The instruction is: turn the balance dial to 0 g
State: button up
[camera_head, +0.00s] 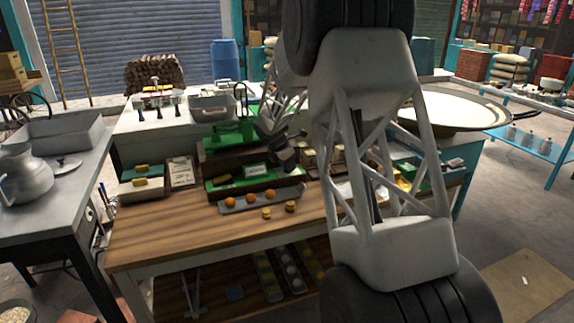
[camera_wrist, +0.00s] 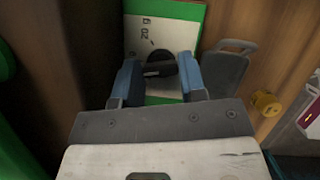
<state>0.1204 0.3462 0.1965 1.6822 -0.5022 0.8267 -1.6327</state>
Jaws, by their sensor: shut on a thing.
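In the wrist view, a black round dial knob (camera_wrist: 157,68) sits on a white face plate (camera_wrist: 140,28) with a green border. My gripper (camera_wrist: 158,75) has its two blue fingers on either side of the knob, shut on it. A "20 g" mark shows upside down above the knob with a small dark tick; the rest of the scale is hidden or unreadable. In the head view, my gripper (camera_head: 287,158) reaches down to the green balance (camera_head: 232,135) on the wooden table. The dial cannot be made out there.
The front of the wooden table (camera_head: 190,237) is clear. A wide pan (camera_head: 452,108) is at right.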

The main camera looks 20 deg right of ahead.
jog(key=shift+n, duration=0.5)
jog(key=n+t, duration=0.1)
jog(key=n, duration=0.2)
jog(key=shift+s+t+y, duration=0.1)
jog(key=shift+t+y, duration=0.2)
jog(key=shift+d+n+t+y, duration=0.1)
jog(key=shift+n+t+y, duration=0.2)
jog(key=shift+n, duration=0.85)
jog(key=shift+n+t+y, duration=0.3)
jog(key=shift+n, duration=1.15)
jog(key=o, duration=0.6)
jog(key=shift+o, duration=0.2)
jog(key=shift+r, duration=0.15)
jog(key=v, duration=0.7)
jog(key=shift+s+r, duration=0.15)
jog(key=shift+r, duration=0.15)
